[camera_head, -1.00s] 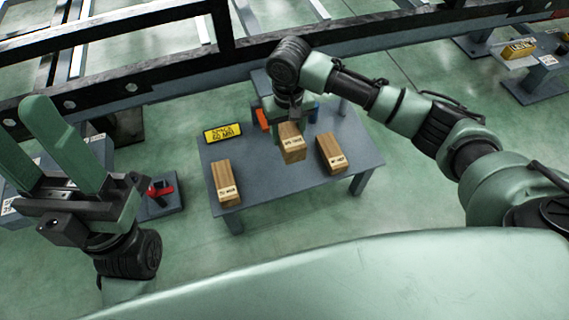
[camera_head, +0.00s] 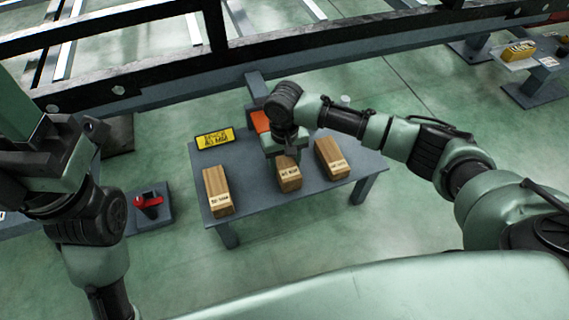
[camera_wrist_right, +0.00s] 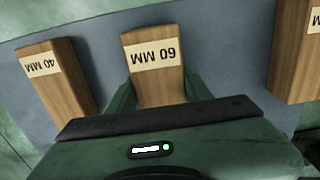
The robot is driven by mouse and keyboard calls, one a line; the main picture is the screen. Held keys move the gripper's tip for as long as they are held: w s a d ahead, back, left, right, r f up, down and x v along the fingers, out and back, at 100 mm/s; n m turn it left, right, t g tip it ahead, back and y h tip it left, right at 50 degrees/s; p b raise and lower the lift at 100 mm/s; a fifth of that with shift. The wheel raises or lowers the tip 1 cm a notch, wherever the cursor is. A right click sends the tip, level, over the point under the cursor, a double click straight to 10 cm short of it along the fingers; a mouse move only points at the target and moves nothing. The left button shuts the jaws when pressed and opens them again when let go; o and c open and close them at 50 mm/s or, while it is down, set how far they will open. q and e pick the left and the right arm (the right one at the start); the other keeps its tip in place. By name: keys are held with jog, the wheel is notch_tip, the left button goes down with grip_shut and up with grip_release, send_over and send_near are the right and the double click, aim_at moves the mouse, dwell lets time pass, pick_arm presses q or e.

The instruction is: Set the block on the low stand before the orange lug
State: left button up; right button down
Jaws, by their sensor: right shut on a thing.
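The wooden block marked 60 MM (camera_head: 289,175) stands in the middle of the grey low table, between two other blocks. My right gripper (camera_head: 288,156) is shut on it from above. The right wrist view shows the same block (camera_wrist_right: 156,75) between the green fingers. I cannot tell whether its underside touches the table. The orange lug (camera_head: 259,121) is at the far side of the table, beyond the gripper and a little to its left. The left gripper (camera_head: 14,105) is cut by the left edge, and its fingertips are out of frame.
The grey table (camera_head: 262,205) also bears a block at left (camera_head: 217,192), a block at right (camera_head: 331,158) and a yellow sign (camera_head: 214,138). The right block reads 40 MM in the wrist view (camera_wrist_right: 55,75). A dark chassis beam (camera_head: 180,82) runs behind.

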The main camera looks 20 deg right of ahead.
jog(key=c, duration=0.6)
grip_release()
jog(key=shift+f, duration=0.1)
